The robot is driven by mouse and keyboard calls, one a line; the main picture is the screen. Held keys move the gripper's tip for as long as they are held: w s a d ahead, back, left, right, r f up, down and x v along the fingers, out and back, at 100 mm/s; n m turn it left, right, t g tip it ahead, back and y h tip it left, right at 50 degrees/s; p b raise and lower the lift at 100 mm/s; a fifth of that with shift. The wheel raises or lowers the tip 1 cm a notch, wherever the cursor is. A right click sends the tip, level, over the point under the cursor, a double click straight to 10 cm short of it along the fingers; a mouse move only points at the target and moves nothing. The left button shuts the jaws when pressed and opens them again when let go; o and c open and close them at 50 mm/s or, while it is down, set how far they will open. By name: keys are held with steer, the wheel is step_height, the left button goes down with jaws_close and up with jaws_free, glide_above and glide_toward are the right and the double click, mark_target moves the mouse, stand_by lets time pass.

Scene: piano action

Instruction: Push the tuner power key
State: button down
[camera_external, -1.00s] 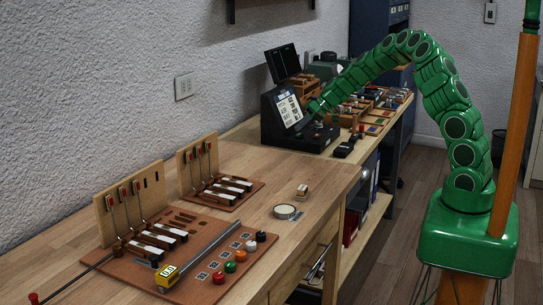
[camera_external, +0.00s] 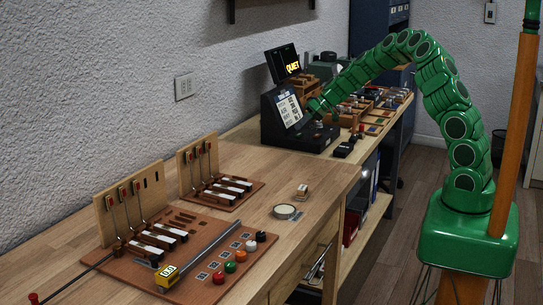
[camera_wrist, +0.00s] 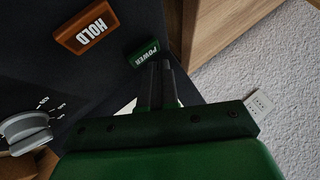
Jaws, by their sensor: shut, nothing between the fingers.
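The tuner (camera_external: 285,122) is a black box with a sloped face at the far end of the bench in the external view. Its raised screen (camera_external: 291,66) is lit and reads "QUIET". In the wrist view the green POWER key (camera_wrist: 143,52) lies just beyond the fingertips. My gripper (camera_wrist: 161,66) is shut and empty, its tips at or very near the key's lower edge; contact cannot be told. In the external view my gripper (camera_external: 313,108) is at the tuner's right side, small and partly hidden by the arm.
An orange HOLD key (camera_wrist: 86,28) sits left of the POWER key in the wrist view, and a grey knob (camera_wrist: 25,131) lies lower left. The wooden piano-action models (camera_external: 150,220) stand on the near bench. Wooden trays (camera_external: 375,108) lie right of the tuner.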

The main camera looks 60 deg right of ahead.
mark_target(301, 134)
steer(key=shift+r, duration=3)
steer(key=shift+a, duration=0.15)
steer(key=s+a+r+n+g+y, duration=0.1)
steer(key=s+a+r, duration=0.1)
steer(key=a+r, duration=0.35)
steer(key=s+a+r+n+g, duration=0.1)
steer(key=s+a+r, duration=0.15)
steer(key=a, duration=0.65)
steer(key=s+a+r+n+g, duration=0.1)
steer(key=s+a+r+g, duration=0.1)
steer(key=s+a, duration=0.4)
steer(key=s+a+r+n+g, duration=0.1)
steer(key=s+a+r, duration=0.2)
steer(key=s+a, duration=0.3)
steer(key=s+a+g+h, duration=0.1)
steer(key=s+a, duration=0.1)
steer(key=s, duration=0.6)
steer(key=s+a+g+h, duration=0.1)
steer(key=s+a+h, duration=0.15)
steer(key=s, duration=0.65)
steer(key=s+d+f+m+g+h, duration=0.1)
steer(key=s+d, duration=0.1)
steer(key=s, duration=0.6)
steer(key=s+d+f+m+g+h, duration=0.1)
steer(key=s+d+h, duration=0.1)
steer(key=s, duration=0.7)
steer(key=shift+s+f, duration=0.15)
steer(key=shift+f, duration=0.25)
